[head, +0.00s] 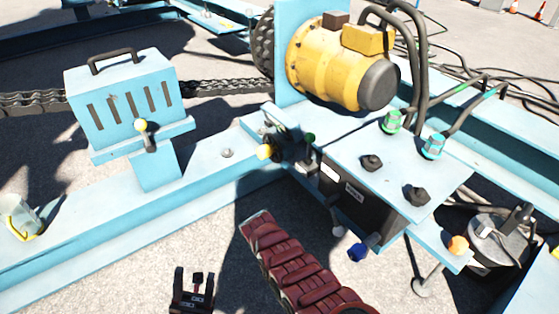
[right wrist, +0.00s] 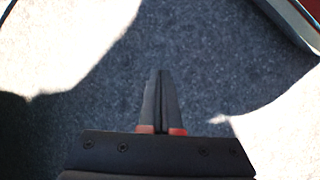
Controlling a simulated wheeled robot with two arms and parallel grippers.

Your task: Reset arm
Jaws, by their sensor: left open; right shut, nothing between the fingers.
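My left gripper (head: 194,271) shows at the bottom of the head view, left of centre. Its two dark fingers are apart with nothing between them, over grey ground in front of the blue frame. My right gripper (right wrist: 160,74) shows in the right wrist view. Its fingers are pressed together and empty, above bare grey ground. I cannot pick out the right gripper in the head view.
The blue frame (head: 205,155) carries a vented box (head: 125,100), a yellow motor (head: 325,65) and a control box with knobs and small coloured-ball levers (head: 357,252). Hoses (head: 420,60) run at the right. Open ground lies around the left gripper.

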